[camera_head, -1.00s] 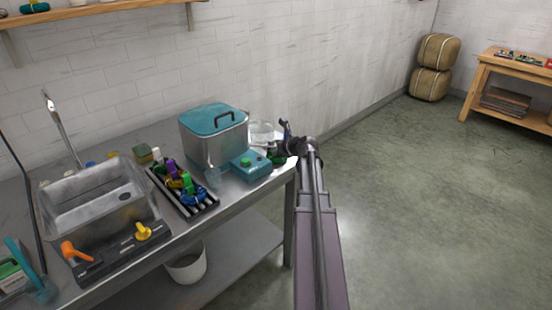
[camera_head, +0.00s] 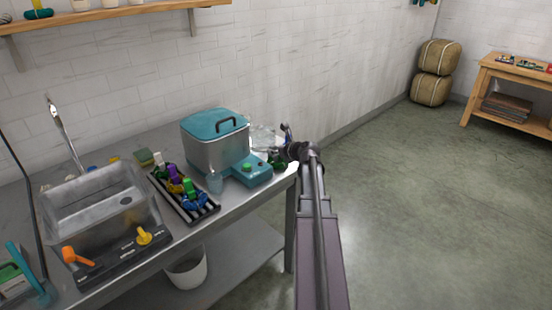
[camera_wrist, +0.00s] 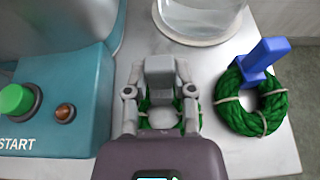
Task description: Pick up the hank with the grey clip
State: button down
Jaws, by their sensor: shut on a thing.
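A green rope hank (camera_wrist: 160,116) lies under my gripper (camera_wrist: 160,95) in the wrist view, at the end of the metal bench. A grey upright piece (camera_wrist: 160,68) between the fingers looks like its clip, and my gripper is shut on it. The fingers and palm hide much of this hank; I cannot tell whether it is clear of the bench. A second green hank (camera_wrist: 232,110) with a blue clip (camera_wrist: 265,54) lies apart to the right. In the head view, my gripper (camera_head: 283,153) is at the bench's right end, mostly hidden by my arm.
A teal start-button box (camera_wrist: 60,95) stands close left, beside a lidded metal tank (camera_head: 215,145). A clear glass vessel (camera_wrist: 200,18) stands just beyond the hanks. Floor to the right is clear.

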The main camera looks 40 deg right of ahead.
aim_at(274, 157)
notch_tip(274, 157, up, 3)
jog(key=p, duration=0.3)
jog(key=shift+r, duration=0.15)
jog(key=s+a+r+p, duration=0.1)
jog(key=s+a+p, duration=0.1)
jog(key=s, duration=1.3)
jog(key=shift+s+a+r, duration=0.25)
jog(key=shift+s+r, duration=0.1)
jog(key=shift+s, duration=0.05)
